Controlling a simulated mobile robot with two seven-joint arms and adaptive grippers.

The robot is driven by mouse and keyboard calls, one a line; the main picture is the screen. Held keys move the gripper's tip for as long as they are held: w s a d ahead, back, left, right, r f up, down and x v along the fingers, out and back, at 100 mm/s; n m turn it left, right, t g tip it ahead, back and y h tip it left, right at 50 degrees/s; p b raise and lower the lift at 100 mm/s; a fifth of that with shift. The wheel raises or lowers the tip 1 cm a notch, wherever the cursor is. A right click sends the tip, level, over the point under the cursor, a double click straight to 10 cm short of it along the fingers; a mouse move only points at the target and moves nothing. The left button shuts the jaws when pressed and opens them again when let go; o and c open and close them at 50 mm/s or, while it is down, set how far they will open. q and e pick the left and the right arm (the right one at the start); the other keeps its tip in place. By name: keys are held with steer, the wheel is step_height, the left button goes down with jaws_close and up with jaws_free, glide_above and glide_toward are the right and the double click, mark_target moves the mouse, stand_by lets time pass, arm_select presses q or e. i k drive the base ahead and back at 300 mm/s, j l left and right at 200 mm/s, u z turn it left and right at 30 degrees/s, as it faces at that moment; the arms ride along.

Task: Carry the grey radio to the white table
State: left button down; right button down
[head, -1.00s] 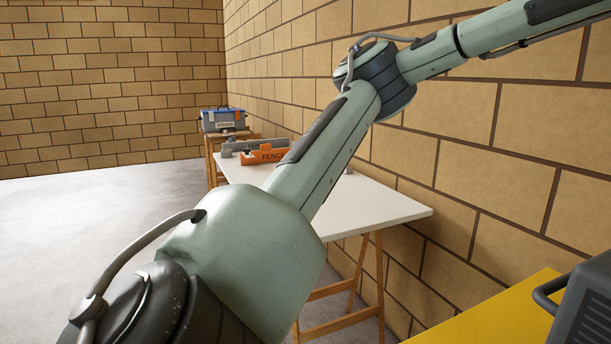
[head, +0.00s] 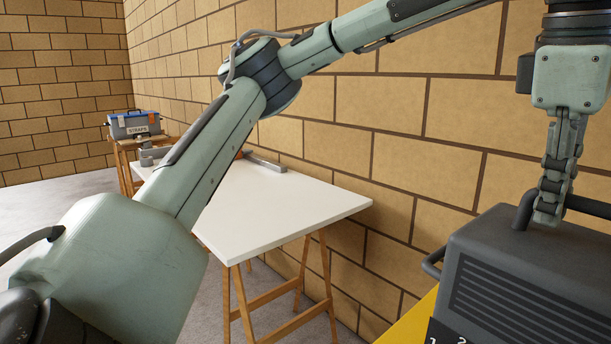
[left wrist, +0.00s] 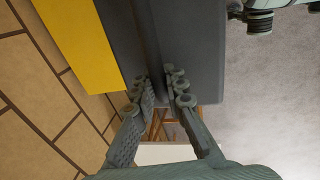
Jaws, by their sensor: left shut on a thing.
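The grey radio (head: 530,275) is a dark boxy case with a slatted front and a top handle (head: 522,211), at the lower right of the head view. My left gripper (head: 553,200) is shut on that handle from above. In the left wrist view the fingers (left wrist: 158,90) close on the handle bar, with the grey radio (left wrist: 195,50) behind them. I cannot tell whether the radio rests on the yellow surface (head: 408,322) or is just clear of it. The white table (head: 275,205) stands against the wall, partly hidden by my left arm.
A grey-and-blue toolbox marked STRAPS (head: 134,125) stands on a wooden stand beyond the white table. A grey bar (head: 265,163) lies at the table's wall side. The near part of the white top is bare. The brick wall (head: 420,130) runs close along the right.

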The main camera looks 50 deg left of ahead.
mark_target(235, 201)
steer(key=k+j, duration=0.1)
steer(key=j, duration=0.2)
steer(key=k+j, duration=0.1)
steer(key=j, duration=0.25)
steer(key=k+j, duration=0.1)
steer(key=j, duration=0.2)
steer(key=k+j, duration=0.1)
steer(key=j, duration=0.95)
steer(key=j+u, duration=0.1)
steer(key=j, duration=0.9)
steer(key=i+j, duration=0.1)
steer(key=j, duration=0.25)
steer(key=i+j, duration=0.1)
steer(key=j, duration=0.2)
steer(key=i+j, duration=0.1)
steer(key=j, duration=0.25)
